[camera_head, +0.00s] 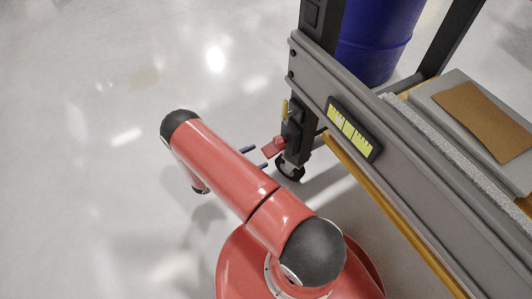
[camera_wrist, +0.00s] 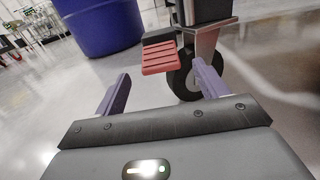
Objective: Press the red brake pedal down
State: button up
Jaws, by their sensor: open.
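The red brake pedal (camera_wrist: 163,57) shows in the wrist view as a ribbed red plate beside the black caster wheel (camera_wrist: 183,76) of the cart. In the head view the pedal (camera_head: 273,147) is a small red piece low on the cart's near leg, and the caster (camera_head: 290,171) is below it. My gripper (camera_wrist: 166,78) is open and empty, its two purple fingers well apart. The pedal appears between and ahead of the fingertips in the wrist view; I cannot tell the exact gap. In the head view my arm partly covers the gripper, and the finger ends (camera_head: 256,157) point toward the pedal.
The cart's grey side rail (camera_head: 410,150) and orange bar (camera_head: 395,215) run along the right. A blue barrel (camera_head: 377,40) stands behind the cart leg; it also shows in the wrist view (camera_wrist: 100,25). The floor (camera_head: 80,150) on the left is clear.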

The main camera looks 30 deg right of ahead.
aim_at(265, 153)
jog(key=shift+d, duration=2.25)
jog(key=shift+c, duration=0.4)
jog(key=c, duration=0.9)
jog(key=shift+f+h+b, duration=0.3)
jog(key=shift+f+b, duration=0.2)
jog(key=shift+b, duration=0.55)
jog(key=shift+h+b, duration=0.4)
jog(key=shift+b, duration=0.15)
jog(key=shift+r, duration=0.15)
jog(key=o, duration=1)
jog(key=shift+w, duration=0.1)
